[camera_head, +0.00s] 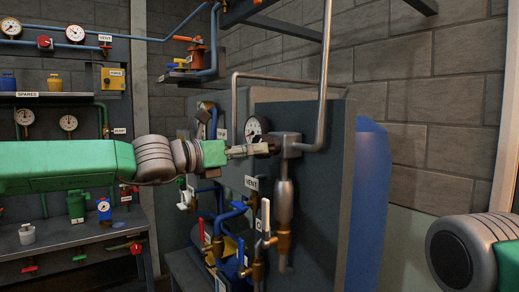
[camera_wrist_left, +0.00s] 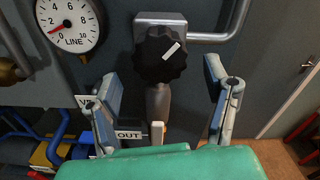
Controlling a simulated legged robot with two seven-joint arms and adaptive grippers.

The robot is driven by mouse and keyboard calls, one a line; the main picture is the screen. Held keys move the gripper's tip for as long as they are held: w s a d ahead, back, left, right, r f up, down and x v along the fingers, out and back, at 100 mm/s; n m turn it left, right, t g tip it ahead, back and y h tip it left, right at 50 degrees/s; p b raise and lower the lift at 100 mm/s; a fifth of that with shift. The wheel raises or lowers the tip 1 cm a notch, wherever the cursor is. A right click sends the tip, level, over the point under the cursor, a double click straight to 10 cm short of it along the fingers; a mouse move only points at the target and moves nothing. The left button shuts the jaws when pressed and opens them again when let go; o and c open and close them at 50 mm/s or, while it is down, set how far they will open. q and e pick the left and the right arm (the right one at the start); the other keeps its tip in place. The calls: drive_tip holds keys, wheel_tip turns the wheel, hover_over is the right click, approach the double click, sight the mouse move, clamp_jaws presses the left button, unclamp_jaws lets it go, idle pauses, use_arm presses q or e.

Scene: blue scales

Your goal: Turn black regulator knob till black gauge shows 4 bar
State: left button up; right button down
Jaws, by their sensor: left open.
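The black regulator knob (camera_wrist_left: 160,54) is lobed with a white mark that tilts up to the right in the left wrist view. The round LINE gauge (camera_wrist_left: 70,24) has a white face, dark rim and red needle pointing lower left, near the low end of its scale. It also shows in the head view (camera_head: 254,128). My left gripper (camera_head: 252,150) reaches the regulator from the left. In the left wrist view my left gripper (camera_wrist_left: 162,82) is open and empty, its fingers on either side, apart from the knob. My right gripper is out of view.
A metal pipe (camera_head: 326,80) rises from the regulator and crosses above. Valves with white and red levers (camera_head: 265,217) crowd below it. A VENT label (camera_head: 251,183) is on the panel. A workbench (camera_head: 75,240) with gauges behind it stands at left.

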use_arm(q)
drive_tip(key=x, duration=0.4)
drive_tip(key=shift+s+d+p, duration=0.15)
drive_tip(key=shift+s+p, duration=0.1)
drive_tip(key=shift+p, duration=0.05)
drive_tip(key=shift+w+a, duration=0.1)
drive_tip(key=shift+a, duration=0.8)
drive_tip(key=c, duration=1.1)
drive_tip(key=shift+s+d+r, duration=0.1)
drive_tip(key=shift+s+d, duration=0.15)
drive_tip(key=shift+d, duration=0.2)
drive_tip(key=shift+c, duration=0.3)
drive_tip(key=shift+w, duration=0.1)
